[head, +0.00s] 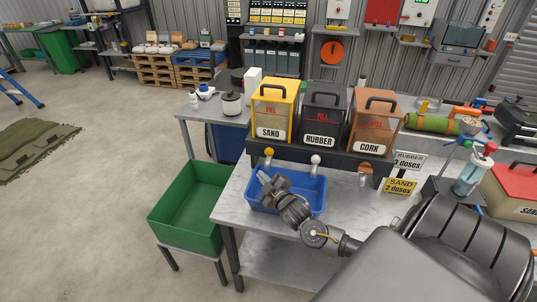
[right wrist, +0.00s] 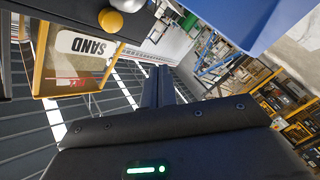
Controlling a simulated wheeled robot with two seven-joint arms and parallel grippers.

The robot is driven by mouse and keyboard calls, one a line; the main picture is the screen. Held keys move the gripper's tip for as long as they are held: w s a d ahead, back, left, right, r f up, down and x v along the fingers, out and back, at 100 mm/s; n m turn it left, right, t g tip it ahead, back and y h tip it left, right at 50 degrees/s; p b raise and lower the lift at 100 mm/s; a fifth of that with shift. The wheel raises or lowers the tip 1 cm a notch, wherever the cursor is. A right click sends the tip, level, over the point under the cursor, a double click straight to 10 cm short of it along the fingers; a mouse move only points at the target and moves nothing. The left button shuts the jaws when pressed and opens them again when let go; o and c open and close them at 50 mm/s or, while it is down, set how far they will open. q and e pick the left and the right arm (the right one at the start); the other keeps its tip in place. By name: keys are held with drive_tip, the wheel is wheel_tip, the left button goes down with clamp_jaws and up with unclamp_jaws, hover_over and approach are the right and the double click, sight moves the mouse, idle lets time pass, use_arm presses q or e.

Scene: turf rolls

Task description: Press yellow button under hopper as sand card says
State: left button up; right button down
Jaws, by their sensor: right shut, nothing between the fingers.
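The yellow button (head: 268,152) is a round knob on the dark rail below the yellow SAND hopper (head: 272,110). The sand card (head: 401,187) is yellow and reads "SAND 2 doses". My right gripper (head: 262,175) is shut and empty, a little below the yellow button and over the blue tray (head: 317,204). In the right wrist view the shut fingers (right wrist: 160,84) point past the yellow button (right wrist: 110,20), with a visible gap in the picture. The SAND hopper (right wrist: 75,65) appears turned over there. Whether the tray holds sand cannot be told. My left gripper is not in view.
A black RUBBER hopper (head: 325,118) with a white knob (head: 315,160) and a brown CORK hopper (head: 375,122) with a brown knob (head: 365,168) stand beside it. A white card (head: 408,160) reads "RUBBER 3 doses". A green crate (head: 180,224) stands left of the table.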

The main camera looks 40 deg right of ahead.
sight(269, 152)
drive_tip(key=w+d+b, duration=0.2)
drive_tip(key=d, duration=0.1)
drive_tip(key=w+d+b, duration=0.1)
drive_tip(key=d, duration=0.1)
drive_tip(key=shift+w+d+f, duration=0.1)
drive_tip(key=shift+w+d, duration=0.15)
drive_tip(key=shift+w, duration=0.15)
drive_tip(key=shift+w+d+b, duration=0.3)
drive_tip(key=shift+w+d, duration=0.3)
drive_tip(key=shift+d, duration=0.25)
idle(1.4)
drive_tip(key=shift+w+d, duration=0.3)
